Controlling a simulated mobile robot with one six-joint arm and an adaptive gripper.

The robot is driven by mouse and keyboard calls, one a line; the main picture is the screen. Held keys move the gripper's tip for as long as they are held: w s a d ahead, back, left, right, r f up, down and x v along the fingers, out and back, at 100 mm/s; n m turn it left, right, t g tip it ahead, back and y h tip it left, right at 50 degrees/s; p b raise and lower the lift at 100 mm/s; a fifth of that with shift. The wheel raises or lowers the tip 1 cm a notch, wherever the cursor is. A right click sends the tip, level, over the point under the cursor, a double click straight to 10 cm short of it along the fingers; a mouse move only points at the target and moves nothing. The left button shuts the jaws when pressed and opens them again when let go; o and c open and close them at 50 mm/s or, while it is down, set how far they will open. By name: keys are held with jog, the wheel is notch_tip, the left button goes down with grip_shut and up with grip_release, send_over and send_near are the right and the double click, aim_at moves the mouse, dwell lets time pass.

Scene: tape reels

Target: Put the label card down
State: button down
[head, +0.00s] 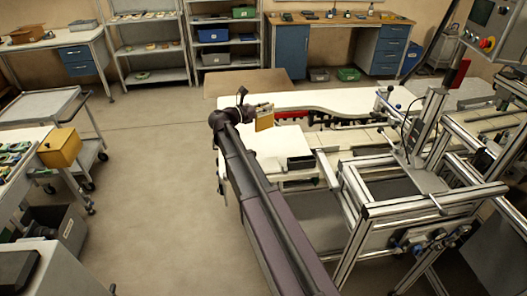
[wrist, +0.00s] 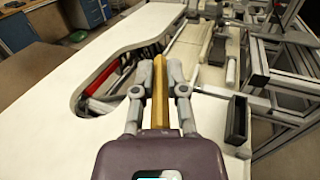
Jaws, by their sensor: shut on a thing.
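My gripper (wrist: 160,76) is shut on the label card (wrist: 160,108), a thin yellow-tan piece seen edge-on between the two fingers. In the head view the card (head: 264,122) shows its flat yellow face below my gripper (head: 258,109), at the end of my outstretched arm. The card is upright and appears to be above the white worktop (head: 330,97). I cannot tell how high it is, or whether its lower edge touches anything.
The worktop has a curved cut-out (wrist: 98,90) with red and dark parts inside, left of my gripper. A dark tray (wrist: 236,122) lies to the right, near the aluminium frame (head: 375,190). Bare white surface shows at the worktop's left (wrist: 42,95).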

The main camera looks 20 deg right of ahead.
aim_at(265, 130)
notch_tip(265, 130, down, 6)
jog(key=b, duration=0.6)
jog(key=shift+f, duration=0.15)
dwell(0.5)
jog(key=shift+f+b, duration=1.9)
jog(key=shift+b, duration=0.15)
jog(key=shift+f, duration=0.1)
jog(key=c, duration=0.7)
grip_release()
jog(key=shift+a+r, duration=0.1)
jog(key=shift+r, duration=0.1)
jog(key=a, duration=0.4)
jog(key=s+a, duration=0.1)
jog(key=a, duration=0.6)
jog(key=shift+s+a, duration=0.15)
jog(key=shift+a, duration=0.25)
